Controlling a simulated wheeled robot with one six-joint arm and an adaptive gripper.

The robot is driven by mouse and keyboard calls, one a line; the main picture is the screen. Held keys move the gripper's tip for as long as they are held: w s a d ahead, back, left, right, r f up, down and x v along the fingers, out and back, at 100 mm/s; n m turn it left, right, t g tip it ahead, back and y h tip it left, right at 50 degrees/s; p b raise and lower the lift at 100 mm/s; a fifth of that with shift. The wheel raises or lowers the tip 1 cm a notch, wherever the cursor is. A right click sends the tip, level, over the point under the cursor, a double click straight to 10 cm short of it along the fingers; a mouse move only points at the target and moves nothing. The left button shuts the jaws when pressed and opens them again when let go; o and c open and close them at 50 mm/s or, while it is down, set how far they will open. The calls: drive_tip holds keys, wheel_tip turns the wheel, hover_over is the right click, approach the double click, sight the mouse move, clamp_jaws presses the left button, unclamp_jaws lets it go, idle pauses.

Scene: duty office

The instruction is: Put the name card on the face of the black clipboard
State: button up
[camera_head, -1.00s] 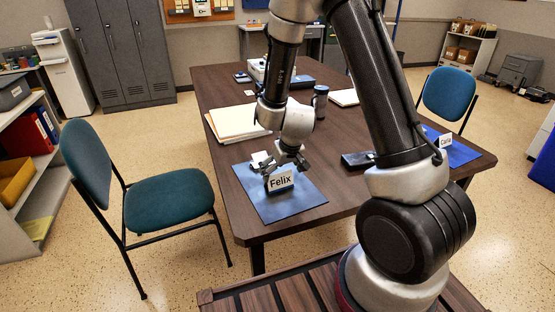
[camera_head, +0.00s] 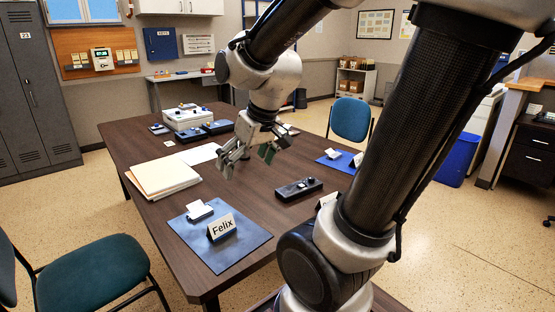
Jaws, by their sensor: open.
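A white tent-shaped name card reading "Felix" (camera_head: 222,228) stands upright on a blue mat (camera_head: 227,255) at the near left of the table. A second tent card (camera_head: 326,200) stands near the table's right edge, mostly hidden by my arm. A third card (camera_head: 356,160) stands on a farther blue mat (camera_head: 338,167), partly hidden. I cannot pick out a black clipboard for certain. My gripper (camera_head: 248,160) is open and empty above the middle of the table, beyond the "Felix" card and apart from it.
A small pale object (camera_head: 199,209) lies on the near mat. A paper stack (camera_head: 163,176) lies to the left. A black box-like item (camera_head: 299,188) lies right of my gripper. A white device (camera_head: 187,117) and dark cases stand at the back. A blue chair (camera_head: 351,119) stands beyond.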

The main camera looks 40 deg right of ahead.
drive_tip(key=s+d+r, duration=0.1)
drive_tip(key=s+r, duration=0.1)
drive_tip(key=s, duration=0.3)
drive_tip(key=s+d+r+m+h, duration=0.1)
drive_tip(key=s+r, duration=0.1)
drive_tip(key=s, duration=0.3)
drive_tip(key=shift+s+d+r, duration=0.25)
drive_tip(key=shift+r, duration=0.15)
idle(0.6)
